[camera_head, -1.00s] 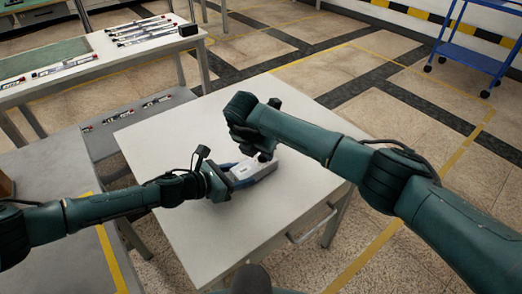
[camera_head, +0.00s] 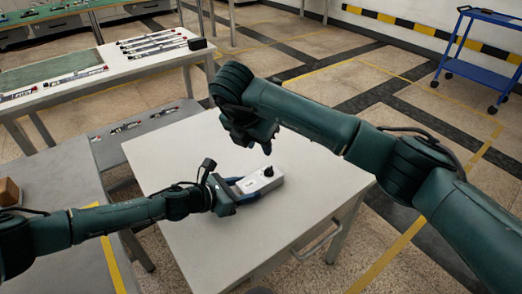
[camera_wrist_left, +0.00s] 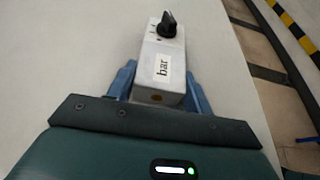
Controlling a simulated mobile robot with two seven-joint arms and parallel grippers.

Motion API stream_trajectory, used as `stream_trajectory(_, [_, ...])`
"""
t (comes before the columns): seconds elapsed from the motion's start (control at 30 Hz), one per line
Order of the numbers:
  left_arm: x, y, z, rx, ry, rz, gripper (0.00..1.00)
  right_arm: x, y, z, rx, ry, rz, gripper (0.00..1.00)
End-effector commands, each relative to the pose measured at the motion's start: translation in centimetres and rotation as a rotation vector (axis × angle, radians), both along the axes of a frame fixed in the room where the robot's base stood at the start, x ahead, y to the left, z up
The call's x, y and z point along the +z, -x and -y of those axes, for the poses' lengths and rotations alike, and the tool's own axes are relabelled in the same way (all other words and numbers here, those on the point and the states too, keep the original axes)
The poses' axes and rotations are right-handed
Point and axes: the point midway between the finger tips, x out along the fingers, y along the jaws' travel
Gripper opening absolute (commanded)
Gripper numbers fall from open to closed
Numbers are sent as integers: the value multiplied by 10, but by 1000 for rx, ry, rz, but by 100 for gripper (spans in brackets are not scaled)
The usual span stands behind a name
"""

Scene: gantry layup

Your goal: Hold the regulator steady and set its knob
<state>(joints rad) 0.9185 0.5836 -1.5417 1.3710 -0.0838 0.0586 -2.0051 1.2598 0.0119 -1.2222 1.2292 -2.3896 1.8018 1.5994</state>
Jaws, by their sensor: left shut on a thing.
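The regulator (camera_head: 256,184) is a small pale grey box lying on the white table, with a black knob (camera_head: 268,171) on top near its far end. In the left wrist view, the regulator (camera_wrist_left: 161,68) carries a label reading "bar", and its black knob (camera_wrist_left: 167,24) has a pointer shape. My left gripper (camera_head: 240,188) is shut on the near end of the regulator, with a blue finger along each side, also seen in the left wrist view (camera_wrist_left: 159,92). My right gripper (camera_head: 262,140) hangs above and beyond the knob, apart from it. Its fingertips are too dark to read.
The white table (camera_head: 250,235) is otherwise clear. A grey bench (camera_head: 70,200) stands at left, with a brown box (camera_head: 9,191) on it. A long table (camera_head: 100,78) behind holds several slim parts. A blue cart (camera_head: 485,70) stands at the far right.

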Motion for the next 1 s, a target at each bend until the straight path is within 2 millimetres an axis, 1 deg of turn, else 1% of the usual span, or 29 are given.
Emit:
stream_trajectory(0.1, [-1, 1, 0, -1, 0, -2, 18, 3, 1, -1, 0, -1, 0, 32])
stream_trajectory(0.4, [-1, 1, 0, -1, 0, -2, 18, 3, 1, -1, 0, -1, 0, 32])
stream_trajectory(0.43, [-1, 1, 0, -1, 0, -2, 52, 3, 1, -1, 0, -1, 0, 32])
stream_trajectory(0.73, [0, 0, 0, 0, 0, 0, 76, 3, 1, -1, 1, -1, -1, 32])
stream_trajectory(1.0, [1, 1, -2, 0, 0, 0, 76, 3, 1, -1, 1, -1, -1, 32])
